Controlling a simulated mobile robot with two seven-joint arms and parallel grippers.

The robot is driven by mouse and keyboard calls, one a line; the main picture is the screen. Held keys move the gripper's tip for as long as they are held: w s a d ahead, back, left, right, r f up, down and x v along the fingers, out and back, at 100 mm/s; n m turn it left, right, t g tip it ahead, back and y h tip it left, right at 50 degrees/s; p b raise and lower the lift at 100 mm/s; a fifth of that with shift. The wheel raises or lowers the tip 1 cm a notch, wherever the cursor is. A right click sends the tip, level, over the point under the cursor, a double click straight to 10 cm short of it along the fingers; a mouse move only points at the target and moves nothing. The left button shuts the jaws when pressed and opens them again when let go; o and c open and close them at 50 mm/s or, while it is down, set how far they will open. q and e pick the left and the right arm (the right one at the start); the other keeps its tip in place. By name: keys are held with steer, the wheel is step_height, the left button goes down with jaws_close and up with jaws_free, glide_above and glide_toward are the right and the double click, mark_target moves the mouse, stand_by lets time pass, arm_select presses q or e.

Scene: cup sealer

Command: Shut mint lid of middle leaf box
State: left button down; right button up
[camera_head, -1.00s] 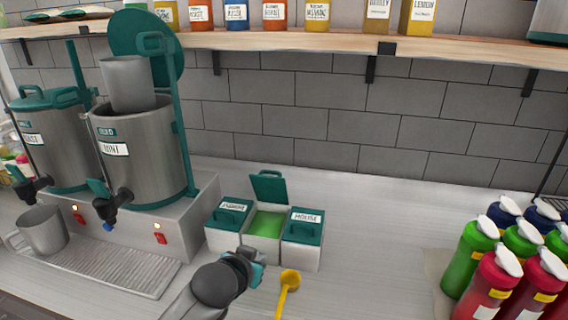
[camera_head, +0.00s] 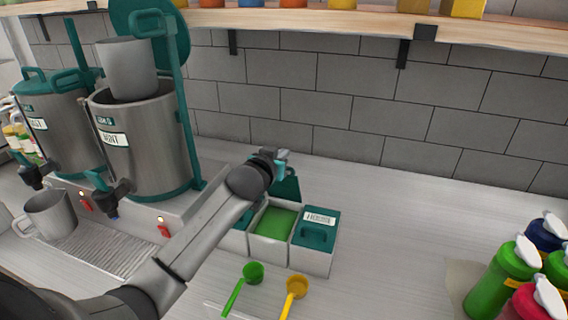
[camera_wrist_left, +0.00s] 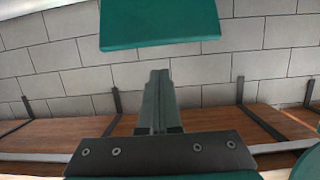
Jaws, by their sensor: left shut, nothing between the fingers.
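The middle leaf box (camera_head: 266,251) is open, with green leaf inside. Its teal lid (camera_head: 291,187) stands raised at the back edge, partly hidden behind my left gripper (camera_head: 284,157). That gripper is shut and empty, high by the raised lid's upper part. The left wrist view shows its closed fingers (camera_wrist_left: 158,85) pointing towards a teal panel (camera_wrist_left: 160,25), apparently the lid, with a gap in the picture between them. Whether they touch is unclear. My right gripper is not in view.
The right box (camera_head: 317,232) is shut, close beside the middle one. My left arm mostly hides the left box. A green scoop (camera_head: 252,273) and a yellow scoop (camera_head: 296,287) lie in front. Steel urns (camera_head: 140,140) stand left, bottles (camera_head: 500,280) right. Counter behind the right box is clear.

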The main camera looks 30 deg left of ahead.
arm_select(q)
steer(key=f, duration=0.1)
steer(key=w+f, duration=0.1)
steer(key=w+f+p, duration=0.1)
steer(key=shift+w+a, duration=0.1)
steer(key=shift+a, duration=0.15)
steer(key=shift+s+d+f, duration=0.1)
steer(key=shift+s+f, duration=0.2)
steer(key=shift+s, duration=0.15)
stand_by(0.3)
